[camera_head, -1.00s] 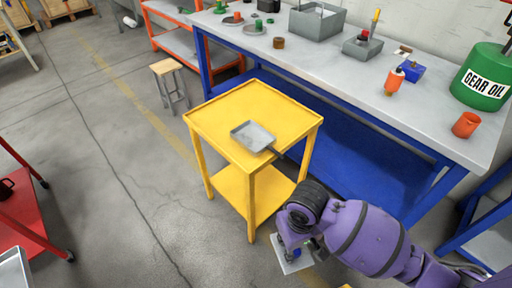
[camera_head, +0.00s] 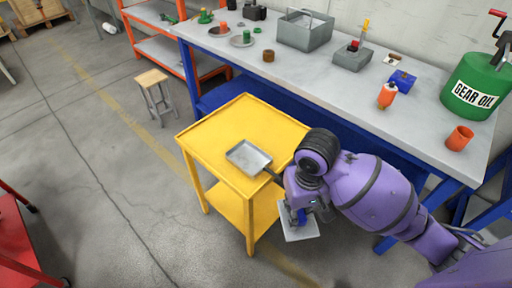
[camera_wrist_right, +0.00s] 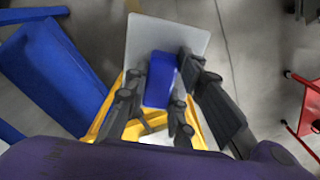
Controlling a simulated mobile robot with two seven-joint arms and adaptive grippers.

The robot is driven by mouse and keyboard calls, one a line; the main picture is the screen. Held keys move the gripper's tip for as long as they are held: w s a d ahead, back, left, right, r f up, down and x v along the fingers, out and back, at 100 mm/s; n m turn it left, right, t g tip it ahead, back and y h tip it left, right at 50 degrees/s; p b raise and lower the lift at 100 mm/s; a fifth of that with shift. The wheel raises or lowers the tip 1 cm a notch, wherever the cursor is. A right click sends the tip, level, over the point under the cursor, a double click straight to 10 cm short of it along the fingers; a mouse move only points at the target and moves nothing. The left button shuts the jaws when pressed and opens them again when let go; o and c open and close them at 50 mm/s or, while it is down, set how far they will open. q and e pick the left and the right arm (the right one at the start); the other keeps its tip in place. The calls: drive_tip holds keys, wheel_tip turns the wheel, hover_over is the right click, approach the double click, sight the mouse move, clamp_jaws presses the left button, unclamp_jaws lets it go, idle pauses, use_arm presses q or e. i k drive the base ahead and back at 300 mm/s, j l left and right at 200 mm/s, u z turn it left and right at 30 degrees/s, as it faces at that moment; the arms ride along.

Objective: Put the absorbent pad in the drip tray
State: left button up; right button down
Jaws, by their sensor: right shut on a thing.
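The absorbent pad (camera_head: 301,230) looks like a pale square with a blue block (camera_wrist_right: 160,80) on it as a grip. My right gripper (camera_head: 298,208) is shut on the blue block, and the pad hangs in the air beside the near right side of the yellow cart. In the right wrist view the pad (camera_wrist_right: 165,35) shows beyond the fingers. The drip tray (camera_head: 248,157) is a shallow grey pan lying on the cart's top. Its handle points toward my right gripper, which partly hides the handle's end. The tray looks empty. My left gripper is not in view.
The yellow cart (camera_head: 226,124) has a raised rim and a lower shelf. Behind it stands a blue workbench (camera_head: 340,90) with a grey bin, small parts and a green gear oil drum (camera_head: 474,88). A red cart (camera_head: 22,240) stands at left. The floor between is clear.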

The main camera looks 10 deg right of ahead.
sight(249, 160)
drive_tip(key=i+j+z, duration=0.2)
drive_tip(key=i+z, duration=0.15)
drive_tip(key=i+j+z, duration=0.5)
drive_tip(key=j+z, duration=0.45)
drive_tip(key=j, duration=0.15)
drive_tip(key=j+z, duration=0.45)
drive_tip(key=j, duration=0.9)
